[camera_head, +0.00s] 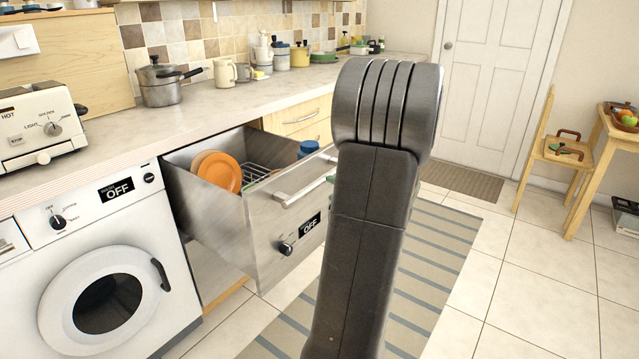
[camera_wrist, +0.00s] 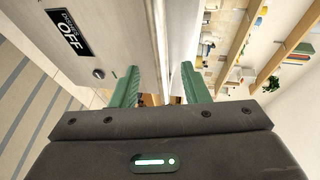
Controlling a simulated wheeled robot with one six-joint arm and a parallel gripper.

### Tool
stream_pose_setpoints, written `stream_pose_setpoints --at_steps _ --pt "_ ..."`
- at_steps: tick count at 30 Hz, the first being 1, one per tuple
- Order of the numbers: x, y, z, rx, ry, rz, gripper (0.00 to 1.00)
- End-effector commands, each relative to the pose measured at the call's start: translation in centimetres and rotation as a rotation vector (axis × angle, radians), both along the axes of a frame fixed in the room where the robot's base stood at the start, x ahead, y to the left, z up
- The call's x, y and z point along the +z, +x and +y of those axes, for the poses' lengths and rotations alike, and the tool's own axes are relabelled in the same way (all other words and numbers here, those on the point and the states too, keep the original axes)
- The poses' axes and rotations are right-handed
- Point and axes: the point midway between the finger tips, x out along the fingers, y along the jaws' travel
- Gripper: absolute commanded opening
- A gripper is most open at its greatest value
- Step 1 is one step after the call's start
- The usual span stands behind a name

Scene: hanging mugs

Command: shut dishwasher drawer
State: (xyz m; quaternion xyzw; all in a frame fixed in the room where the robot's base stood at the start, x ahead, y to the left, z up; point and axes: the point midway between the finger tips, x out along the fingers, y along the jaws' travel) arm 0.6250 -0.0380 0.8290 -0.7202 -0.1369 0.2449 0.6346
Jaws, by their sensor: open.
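The dishwasher drawer (camera_head: 270,233) is pulled out under the counter, its metal front bearing a dark display reading OFF (camera_head: 310,224) and a knob. A bar handle (camera_head: 290,197) runs along the upper front. Orange plates (camera_head: 218,170), a wire rack and a blue item (camera_head: 308,148) are inside. In the wrist view my gripper (camera_wrist: 160,90) is open, its green fingers apart. The drawer front (camera_wrist: 95,25) lies at left, and a pale metal strip passes between the fingers; I cannot tell whether it is handle or drawer edge. My arm hides most of the gripper in the head view.
A white washing machine (camera_head: 100,280) stands left of the drawer. The counter (camera_head: 215,107) above holds a toaster (camera_head: 38,125), a pot (camera_head: 160,82) and mugs. A striped rug (camera_head: 425,270) covers the floor in front. A chair and table stand at right.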

Motion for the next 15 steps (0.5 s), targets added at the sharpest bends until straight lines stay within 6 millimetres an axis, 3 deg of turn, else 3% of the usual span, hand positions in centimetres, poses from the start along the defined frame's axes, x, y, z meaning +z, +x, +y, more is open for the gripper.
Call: stream_pose_setpoints --at_steps 6,15 --pt "-0.9 3.9 2.4 0.003 0.000 0.001 0.41" --pt "-1.4 6.6 4.0 0.001 0.000 0.002 0.41"
